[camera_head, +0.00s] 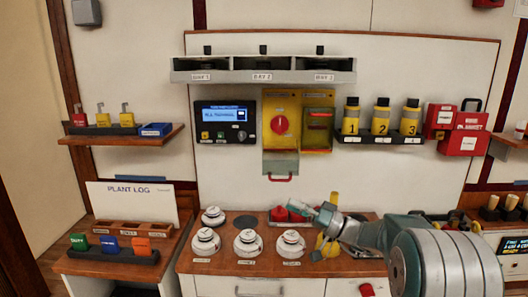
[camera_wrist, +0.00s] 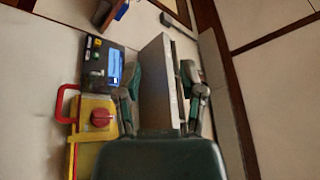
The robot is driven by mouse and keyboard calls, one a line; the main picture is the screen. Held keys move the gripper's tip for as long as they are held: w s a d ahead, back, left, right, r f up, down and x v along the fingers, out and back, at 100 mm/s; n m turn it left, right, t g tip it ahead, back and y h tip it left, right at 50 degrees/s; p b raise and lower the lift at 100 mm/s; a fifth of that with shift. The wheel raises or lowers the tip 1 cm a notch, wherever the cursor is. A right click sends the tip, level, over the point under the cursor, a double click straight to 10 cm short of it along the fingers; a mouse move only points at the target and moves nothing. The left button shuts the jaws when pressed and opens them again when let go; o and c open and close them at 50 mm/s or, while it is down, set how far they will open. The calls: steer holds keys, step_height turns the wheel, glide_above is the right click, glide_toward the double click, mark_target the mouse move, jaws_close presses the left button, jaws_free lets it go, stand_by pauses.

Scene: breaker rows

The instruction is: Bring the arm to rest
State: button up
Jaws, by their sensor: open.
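My gripper (camera_head: 316,212) is in front of the wall panel, over the right part of the wooden counter, with my arm reaching in from the lower right. In the wrist view the two fingers of my gripper (camera_wrist: 160,78) stand apart with nothing held between them. The grey bay shelf (camera_wrist: 163,100) shows behind the gap between the fingers. My gripper partly hides a red object (camera_head: 280,213) and a yellow one on the counter.
The counter (camera_head: 222,267) carries several white round devices (camera_head: 248,243). Above are the yellow switch box (camera_head: 281,124), an open flap with a red handle (camera_head: 280,163), the display unit (camera_head: 226,120) and the bay shelf (camera_head: 263,75). Numbered yellow-and-black cylinders (camera_head: 381,117) stand right.

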steer(key=s+a+f+m+g+h, duration=0.1)
steer(key=s+a+g+h, duration=0.3)
steer(key=s, duration=0.6)
steer(key=s+a+f+g+h, duration=0.1)
steer(key=s+g+h, duration=0.1)
steer(key=s+h, duration=0.5)
steer(key=s+d+f+m+t+h, duration=0.1)
steer(key=s+d+f+t+h, duration=0.1)
steer(key=s+d+h, duration=0.3)
steer(key=s+d+f+m+t+h, duration=0.2)
steer(key=s+d+h, duration=0.2)
steer(key=s+d, duration=0.4)
steer(key=s, duration=0.3)
steer(key=shift+s+f+m+t+h, duration=0.25)
steer(key=shift+s+m+t+h, duration=0.05)
steer(key=shift+s+t+h, duration=0.1)
steer(key=shift+w, duration=0.1)
